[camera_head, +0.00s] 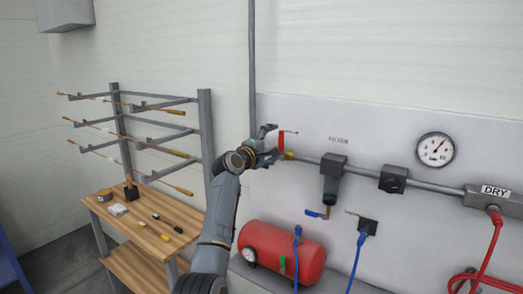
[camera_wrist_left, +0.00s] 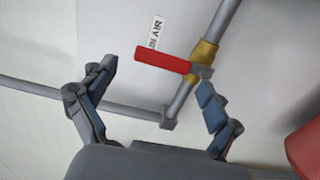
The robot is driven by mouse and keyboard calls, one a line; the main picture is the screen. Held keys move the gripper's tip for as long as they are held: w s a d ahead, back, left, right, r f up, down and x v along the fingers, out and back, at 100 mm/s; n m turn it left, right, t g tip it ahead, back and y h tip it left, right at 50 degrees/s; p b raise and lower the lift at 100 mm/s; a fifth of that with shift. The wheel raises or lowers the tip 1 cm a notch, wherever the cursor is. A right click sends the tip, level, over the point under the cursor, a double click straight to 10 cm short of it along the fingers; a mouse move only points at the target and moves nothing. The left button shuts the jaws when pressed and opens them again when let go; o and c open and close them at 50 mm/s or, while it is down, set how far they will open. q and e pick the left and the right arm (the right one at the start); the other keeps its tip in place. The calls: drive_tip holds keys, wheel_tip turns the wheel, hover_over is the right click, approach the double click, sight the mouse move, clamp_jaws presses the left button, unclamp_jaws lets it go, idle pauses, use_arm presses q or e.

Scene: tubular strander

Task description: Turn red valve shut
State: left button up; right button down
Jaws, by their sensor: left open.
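The red valve handle (camera_head: 281,141) sits on a pipe at the wall, by a brass valve body (camera_head: 289,155). In the left wrist view the red handle (camera_wrist_left: 162,62) points left from the brass body (camera_wrist_left: 203,53), across the pipe. My left gripper (camera_head: 272,143) is open at the valve. In the left wrist view its two fingers (camera_wrist_left: 160,78) stand apart, with the handle between them in the picture. I cannot tell whether a finger touches it. My right gripper is not in view.
A filter (camera_head: 331,180), a gauge (camera_head: 435,149) and a red tank (camera_head: 283,252) are around the pipe. Blue hoses (camera_head: 357,262) and a red hose (camera_head: 488,252) hang down. A wooden bench (camera_head: 143,228) and rack (camera_head: 205,130) stand at left.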

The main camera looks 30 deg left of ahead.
use_arm(q)
drive_tip(key=s, duration=1)
drive_tip(key=shift+s+a, duration=0.15)
drive_tip(key=shift+s, duration=0.1)
